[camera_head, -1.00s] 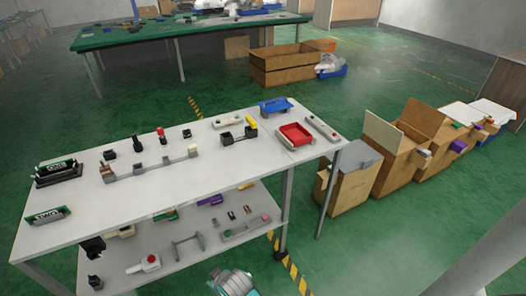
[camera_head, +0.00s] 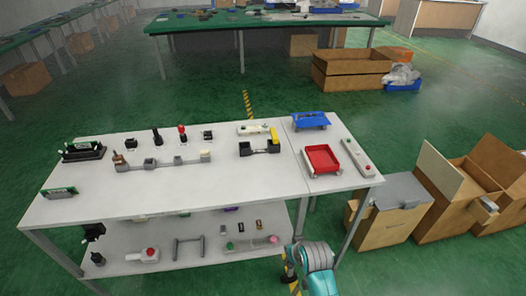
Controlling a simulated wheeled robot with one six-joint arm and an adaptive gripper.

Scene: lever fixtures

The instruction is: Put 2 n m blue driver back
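No blue driver can be made out for certain. A blue stand-like piece (camera_head: 310,121) sits at the back right of the white table; it is too small to tell whether it holds a driver. A grey holder strip (camera_head: 163,162) with several blocks and a brown-topped piece stands left of the middle. A black holder (camera_head: 258,149) with a yellow part is to its right. My gripper does not show; only a teal and grey part of my arm shows at the bottom, in front of the table.
The white table (camera_head: 220,194) also bears a red tray (camera_head: 322,159), a long light-grey box (camera_head: 356,158) and small black and red-topped pieces. A lower shelf (camera_head: 170,246) holds several fixtures. Cardboard boxes (camera_head: 388,213) stand at right. A green table (camera_head: 260,25) is behind.

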